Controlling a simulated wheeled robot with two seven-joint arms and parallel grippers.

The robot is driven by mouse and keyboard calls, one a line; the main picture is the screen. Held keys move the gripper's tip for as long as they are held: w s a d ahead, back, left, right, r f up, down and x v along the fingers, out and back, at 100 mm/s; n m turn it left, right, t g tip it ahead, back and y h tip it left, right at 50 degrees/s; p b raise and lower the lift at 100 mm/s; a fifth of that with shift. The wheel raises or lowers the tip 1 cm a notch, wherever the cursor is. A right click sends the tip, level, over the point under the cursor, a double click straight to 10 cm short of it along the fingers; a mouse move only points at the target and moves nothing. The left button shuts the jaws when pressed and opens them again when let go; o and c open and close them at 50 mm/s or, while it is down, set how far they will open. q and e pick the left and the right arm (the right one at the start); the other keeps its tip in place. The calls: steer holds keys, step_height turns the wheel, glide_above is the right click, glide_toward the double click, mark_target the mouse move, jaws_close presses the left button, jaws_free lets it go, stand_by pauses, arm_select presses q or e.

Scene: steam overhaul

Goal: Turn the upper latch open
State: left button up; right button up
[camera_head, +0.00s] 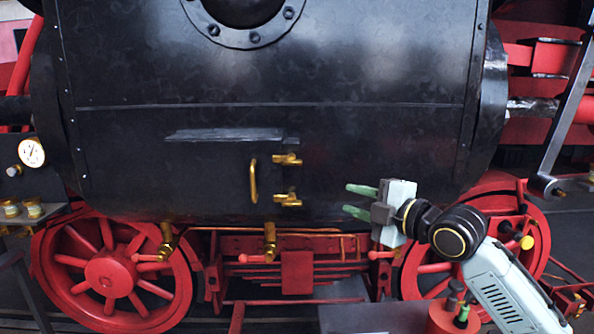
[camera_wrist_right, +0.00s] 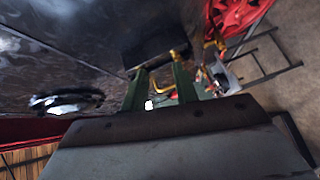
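The upper latch (camera_head: 287,159) is a small brass piece on the black boiler side, at the right edge of a hatch. A similar lower latch (camera_head: 288,199) sits below it, and a vertical brass handle (camera_head: 253,181) is to their left. My right gripper (camera_head: 348,201) is open and empty, with its green fingers apart and pointing left. It is right of both latches, about level with the lower one, and clear of them in the picture. The green fingers (camera_wrist_right: 159,72) also show in the right wrist view, where brass parts ahead are too small to tell apart. My left gripper is not in view.
The black boiler (camera_head: 390,130) fills the middle. Red wheels (camera_head: 110,272) and red frame parts lie below. Brass valves (camera_head: 269,242) hang under the boiler. A gauge (camera_head: 32,152) is at the left. The boiler face between gripper and latches is clear.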

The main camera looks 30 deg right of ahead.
mark_target(297, 164)
steer(key=s+a+r+n+y, duration=0.2)
steer(key=s+a+r+n, duration=0.15)
steer(key=a+r, duration=0.2)
steer(key=shift+t, duration=0.3)
steer(key=p+x, duration=0.2)
steer(key=x, duration=0.2)
steer(key=p+x, duration=0.1)
steer(key=x, duration=0.3)
steer(key=d+p+x, duration=0.1)
steer(key=p+x, duration=0.1)
steer(key=x, duration=0.3)
steer(key=shift+r+p, duration=0.3)
steer(key=shift+r, duration=0.1)
steer(key=shift+w+a+f, duration=0.1)
steer(key=shift+w, duration=0.35)
jaws_close()
